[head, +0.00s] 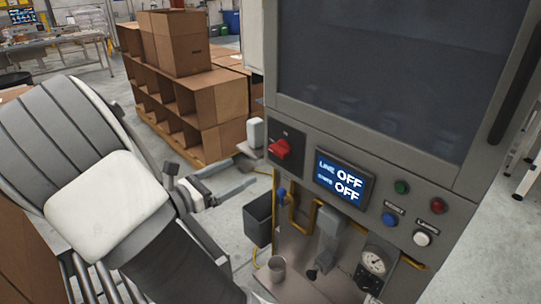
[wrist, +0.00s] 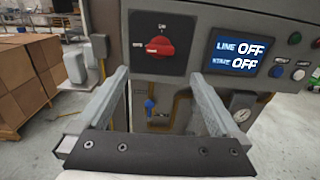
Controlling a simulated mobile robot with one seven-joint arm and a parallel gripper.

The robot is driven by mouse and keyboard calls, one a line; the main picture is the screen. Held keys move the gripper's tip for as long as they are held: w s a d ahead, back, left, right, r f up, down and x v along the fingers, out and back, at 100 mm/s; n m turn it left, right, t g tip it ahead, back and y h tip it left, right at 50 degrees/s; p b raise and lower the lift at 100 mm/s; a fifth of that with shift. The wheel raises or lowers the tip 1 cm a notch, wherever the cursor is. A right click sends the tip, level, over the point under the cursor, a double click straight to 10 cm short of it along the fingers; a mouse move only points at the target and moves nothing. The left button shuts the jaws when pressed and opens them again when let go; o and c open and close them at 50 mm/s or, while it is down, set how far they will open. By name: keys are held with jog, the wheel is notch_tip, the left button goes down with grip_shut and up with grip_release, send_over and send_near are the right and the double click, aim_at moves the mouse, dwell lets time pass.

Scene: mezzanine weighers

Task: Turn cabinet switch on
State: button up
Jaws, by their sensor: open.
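The grey cabinet (head: 262,160) stands at the right in the head view. Its red rotary switch (head: 280,148) sits on a dark plate at the panel's left end. The switch also shows in the wrist view (wrist: 153,48), above and between my fingers, with its handle lying about level. The display (head: 343,178) beside it reads LINE OFF and a second OFF. My gripper (head: 248,172) is open and empty, in front of the cabinet and a little below and left of the switch. In the wrist view my gripper (wrist: 160,95) has its two fingers wide apart, not touching the switch.
Green (head: 402,187), red, blue and white buttons lie right of the display. A gauge (head: 374,262), yellow pipes and a metal cup (head: 277,268) are below the panel. A dark bin (head: 259,219) hangs near the cabinet's left side. Stacked cardboard boxes (head: 190,100) stand behind at left.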

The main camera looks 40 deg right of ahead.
aim_at(275, 153)
jog(key=d, duration=0.8)
jog(key=w+d, duration=0.1)
jog(key=d, duration=0.3)
jog(key=shift+b, duration=0.35)
jog(key=shift+c, duration=0.2)
jog(key=shift+a, duration=0.1)
jog(key=c, duration=1.3)
